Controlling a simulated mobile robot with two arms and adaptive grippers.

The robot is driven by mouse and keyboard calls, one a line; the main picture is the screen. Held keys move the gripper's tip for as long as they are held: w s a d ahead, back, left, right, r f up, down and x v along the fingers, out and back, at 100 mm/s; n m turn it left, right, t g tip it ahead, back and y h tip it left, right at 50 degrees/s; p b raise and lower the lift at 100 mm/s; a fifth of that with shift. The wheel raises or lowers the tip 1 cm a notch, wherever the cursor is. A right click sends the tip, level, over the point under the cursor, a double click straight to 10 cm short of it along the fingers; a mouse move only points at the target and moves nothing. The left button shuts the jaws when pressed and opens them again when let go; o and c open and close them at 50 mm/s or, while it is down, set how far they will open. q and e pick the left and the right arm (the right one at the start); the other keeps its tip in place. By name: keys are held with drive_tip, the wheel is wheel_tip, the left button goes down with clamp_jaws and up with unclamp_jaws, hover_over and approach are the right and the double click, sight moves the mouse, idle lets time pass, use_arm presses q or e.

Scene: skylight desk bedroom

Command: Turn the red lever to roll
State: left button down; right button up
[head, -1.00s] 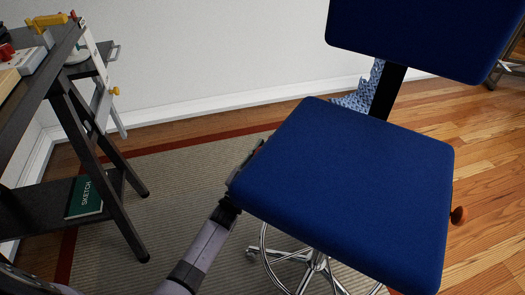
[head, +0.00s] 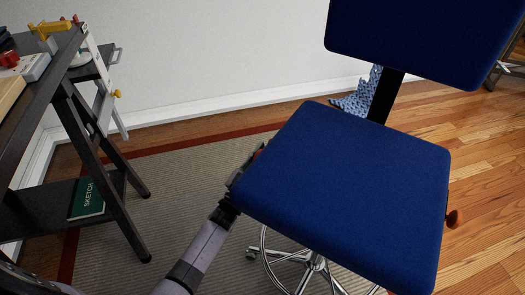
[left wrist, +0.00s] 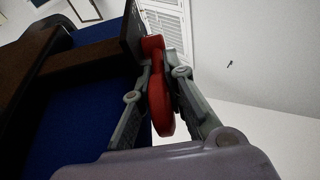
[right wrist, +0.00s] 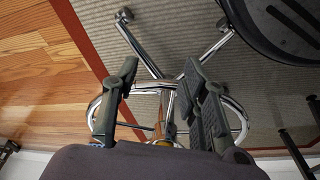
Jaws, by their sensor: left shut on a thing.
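The blue office chair (head: 345,195) stands on the rug, its seat and backrest in the head view. The red lever (left wrist: 157,95) sticks out from under the seat in the left wrist view; only a bit of red (head: 260,152) shows at the seat's left edge in the head view. My left gripper (left wrist: 164,70) is shut on the red lever, one finger on each side of it. It also shows beside the seat's left edge in the head view (head: 236,182), partly hidden by the seat. My right gripper (right wrist: 160,66) is open and empty, with the chair's chrome base behind it.
A dark desk (head: 55,75) with tools on top stands at the left, a green sketch book (head: 87,199) on its lower shelf. An orange-brown knob (head: 455,218) sticks out at the seat's right. Blue patterned fabric (head: 352,104) lies behind the chair. Rug shows between desk and chair.

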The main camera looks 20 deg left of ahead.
use_arm(q)
drive_tip(key=shift+r+g+p, duration=0.25)
drive_tip(key=shift+g+p, duration=0.05)
drive_tip(key=shift+p, duration=0.7)
use_arm(e)
drive_tip(key=s+f, duration=0.3)
drive_tip(key=f, duration=0.4)
drive_tip(key=shift+s+d+f+g, duration=0.2)
drive_tip(key=shift+f+g, duration=0.1)
drive_tip(key=shift+f, duration=0.1)
use_arm(q)
drive_tip(key=c, duration=1.9)
unclamp_jaws()
drive_tip(key=shift+f, duration=0.1)
drive_tip(key=v, duration=1.2)
